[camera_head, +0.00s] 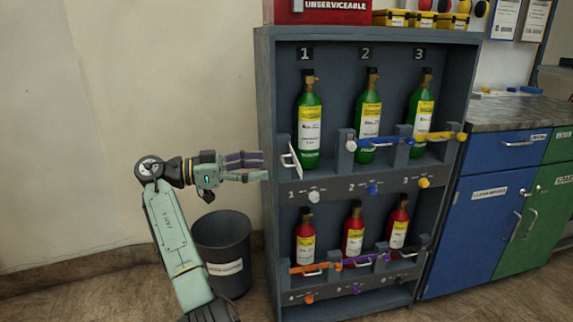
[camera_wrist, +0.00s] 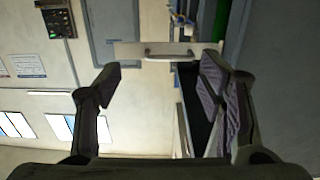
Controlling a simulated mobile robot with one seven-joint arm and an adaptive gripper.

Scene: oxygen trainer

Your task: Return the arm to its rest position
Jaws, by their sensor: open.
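My gripper (camera_head: 263,168) is at the left side of the cylinder rack (camera_head: 266,120) in the head view, its fingers spread and pointing right. Its fingertips are close to the white retaining bar (camera_head: 291,160) of bay 1, which stands swung outward; I cannot tell whether they touch. In the wrist view my gripper (camera_wrist: 162,78) is open, with nothing held between the fingers. A pale bar with a handle (camera_wrist: 165,50) shows beyond the fingertips. My arm (camera_head: 175,235) reaches up from the bottom of the head view.
Green cylinders (camera_head: 309,125) stand in the upper bays, red ones (camera_head: 305,240) below. Bars cross the other bays. A dark bin (camera_head: 222,240) stands behind my arm. A red box (camera_head: 330,12) is on the rack. Blue cabinets (camera_head: 482,225) are right. The wall side at left is clear.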

